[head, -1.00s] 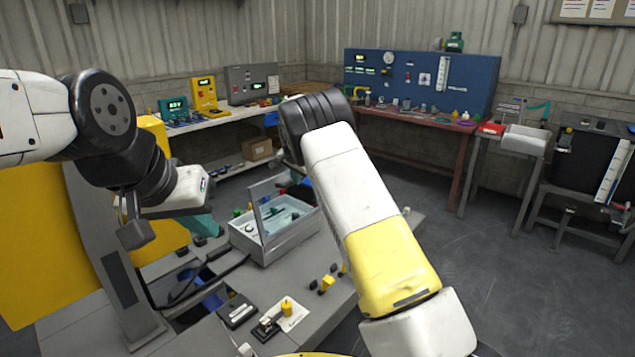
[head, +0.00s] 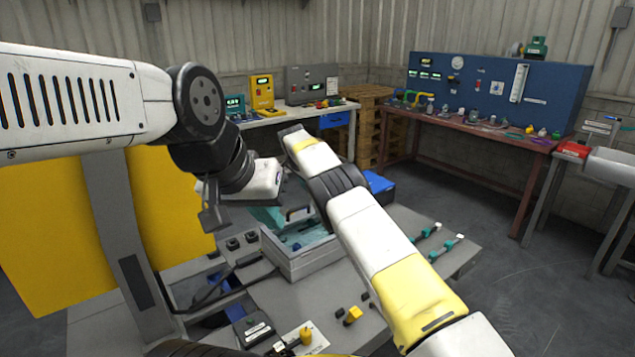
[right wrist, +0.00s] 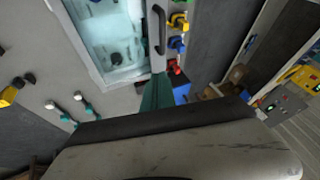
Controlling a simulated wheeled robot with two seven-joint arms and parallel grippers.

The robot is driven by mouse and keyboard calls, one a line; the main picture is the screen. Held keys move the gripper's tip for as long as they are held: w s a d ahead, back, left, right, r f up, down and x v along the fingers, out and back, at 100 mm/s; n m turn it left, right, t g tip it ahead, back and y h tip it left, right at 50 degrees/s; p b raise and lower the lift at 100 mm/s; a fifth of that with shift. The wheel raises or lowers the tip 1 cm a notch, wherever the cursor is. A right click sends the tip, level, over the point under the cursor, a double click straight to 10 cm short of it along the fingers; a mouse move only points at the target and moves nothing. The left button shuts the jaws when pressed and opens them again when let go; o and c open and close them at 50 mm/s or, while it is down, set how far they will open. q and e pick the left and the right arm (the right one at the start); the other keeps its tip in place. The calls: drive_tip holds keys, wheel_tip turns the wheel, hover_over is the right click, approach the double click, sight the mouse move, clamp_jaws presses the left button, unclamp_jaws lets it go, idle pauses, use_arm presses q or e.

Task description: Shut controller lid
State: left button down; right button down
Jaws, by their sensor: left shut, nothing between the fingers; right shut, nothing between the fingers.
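The controller box (head: 300,265) is a grey case on the grey bench, open at the top with a pale blue interior. Its lid (head: 298,214), with a slot handle, stands raised and is partly hidden by my arms. My left gripper (head: 268,216), with teal fingers, is shut and empty by the box's far left side. My right gripper (right wrist: 157,92) is shut and empty, its teal fingertips close to the lid edge; I cannot tell whether they touch. My right arm hides it in the head view.
A yellow block (head: 353,316) and small dark parts lie on the bench in front of the box. Teal-and-white parts (head: 437,246) lie to its right. Black cables (head: 225,275) run on the left. A red-brown table (head: 470,150) with a blue panel stands behind.

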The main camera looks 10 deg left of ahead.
drive_tip(key=shift+w+a+f, duration=0.2)
drive_tip(key=shift+w+a, duration=0.05)
drive_tip(key=shift+r, duration=0.1)
idle(0.4)
